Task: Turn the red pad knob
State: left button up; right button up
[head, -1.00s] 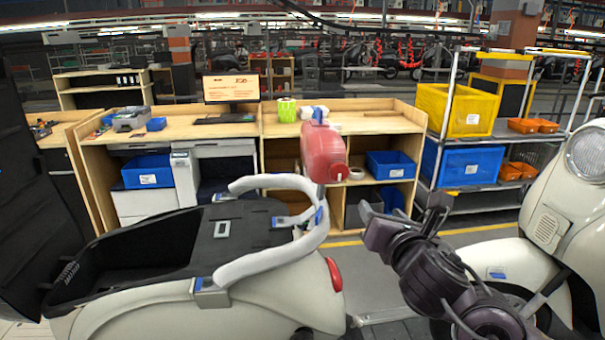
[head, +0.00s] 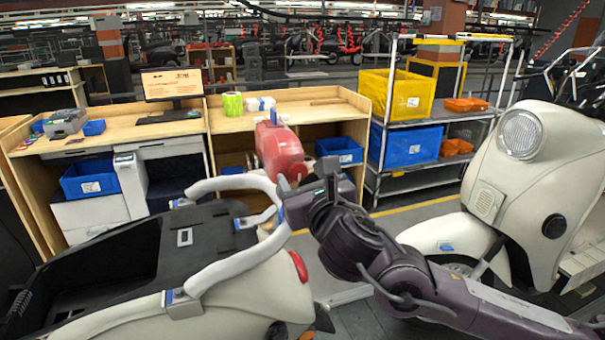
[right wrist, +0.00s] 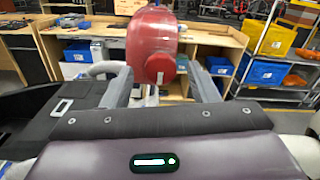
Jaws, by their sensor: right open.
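The red pad (head: 280,150) stands upright behind the white scooter's curved grab rail. In the right wrist view the red pad (right wrist: 150,30) is at top centre, with its round darker red knob (right wrist: 160,68) facing me. A short white mark on the knob points down. My right gripper (head: 295,190) is at the pad's lower right in the head view and partly covers the knob's area. In the right wrist view its fingers (right wrist: 162,78) are open, one on each side of the knob with gaps. I cannot tell how far the tips reach. My left gripper is out of view.
The white grab rail (head: 235,262) curves close to my right gripper. A second cream scooter (head: 540,170) stands at the right beside my right arm. A wooden workbench (head: 225,118) and a shelf cart with a yellow bin (head: 392,97) stand behind. Floor shows between the scooters.

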jog(key=shift+d, duration=0.1)
jog(key=c, duration=0.9)
jog(key=shift+c, duration=0.4)
jog(key=shift+f, duration=0.1)
